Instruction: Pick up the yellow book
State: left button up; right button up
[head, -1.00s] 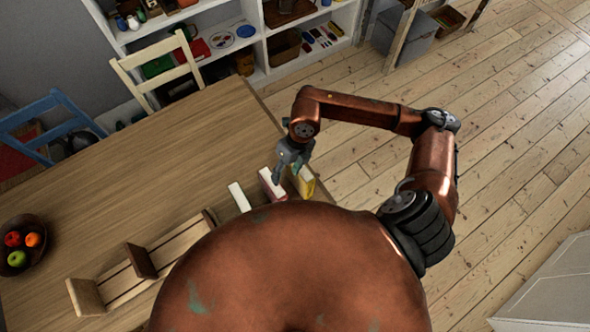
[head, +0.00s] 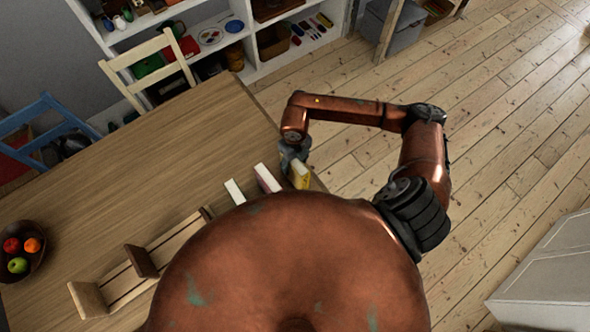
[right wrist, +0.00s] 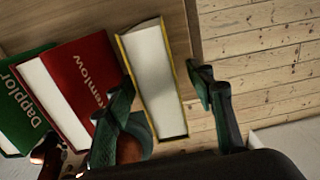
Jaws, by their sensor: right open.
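The yellow book (head: 301,177) stands upright near the right edge of the wooden table, at the end of a row of books. In the right wrist view it shows its pale page block inside a yellow cover (right wrist: 157,82). My right gripper (head: 293,157) is open at the book's top. In the right wrist view its fingers (right wrist: 160,78) are on either side of the book, with nothing clamped. My left gripper is not in view.
A red book (right wrist: 78,85) stands close left of the yellow one, and a green book (right wrist: 27,98) is beyond it. A wooden rack (head: 134,279) and a fruit bowl (head: 35,258) are farther left. Floorboards (head: 480,110) lie beyond the table's right edge.

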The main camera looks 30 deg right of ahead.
jog(key=shift+c, duration=0.6)
grip_shut()
dwell(0.3)
